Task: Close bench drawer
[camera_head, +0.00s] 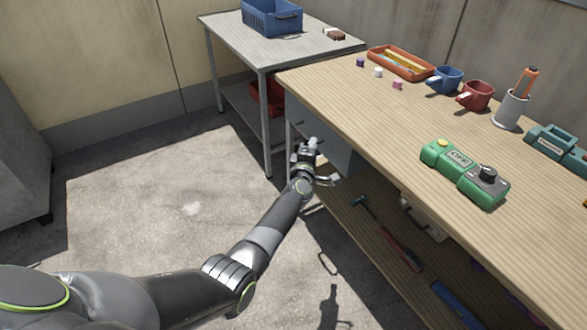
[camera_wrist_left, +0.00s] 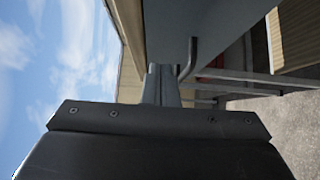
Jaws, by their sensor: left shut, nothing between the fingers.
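The wooden-topped bench (camera_head: 440,130) runs from the centre to the right in the head view. Its blue-grey drawer (camera_head: 338,152) sits under the left end of the top, partly hidden by my arm and the bench edge. In the left wrist view the drawer's grey front (camera_wrist_left: 212,25) fills the upper middle, with a bent bar handle (camera_wrist_left: 190,60). My left gripper (camera_head: 310,147) is shut and empty at the drawer front. In the wrist view its fingers (camera_wrist_left: 162,82) point toward the front beside the handle; I cannot tell if they touch. How far the drawer stands out is unclear.
A grey side table (camera_head: 290,48) with a blue crate (camera_head: 272,17) stands behind. The bench top holds mugs, an orange tray (camera_head: 400,63) and a green device (camera_head: 465,173). Tools lie on the lower shelf (camera_head: 375,235). Open floor (camera_head: 170,190) lies left.

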